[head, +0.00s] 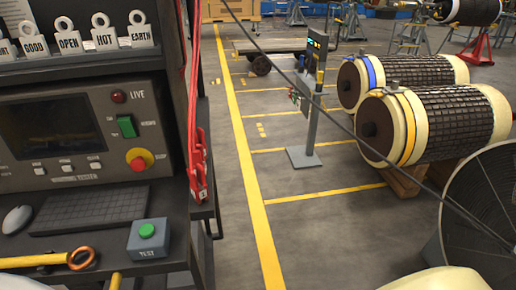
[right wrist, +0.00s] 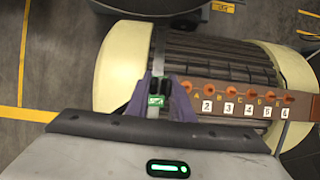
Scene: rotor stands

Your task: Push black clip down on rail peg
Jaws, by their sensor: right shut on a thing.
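In the right wrist view my right gripper (right wrist: 160,92), with purple fingers, is shut on a black clip (right wrist: 157,84). A green marked piece (right wrist: 156,100) shows at the clip's near side, and a grey strip or lead runs up from it. The clip is at the left end of a brown rail (right wrist: 303,106) with orange pegs (right wrist: 236,92) and white number tags (right wrist: 229,107). The peg under the clip is hidden, so I cannot tell how far down it sits. Neither gripper shows in the head view.
The rail lies across a dark rotor with cream end rings (right wrist: 118,70). The head view shows a test console (head: 80,130) at left, two rotors (head: 435,120) at right, a grey post stand (head: 312,110), and a black cable crossing diagonally. The floor between is mostly clear.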

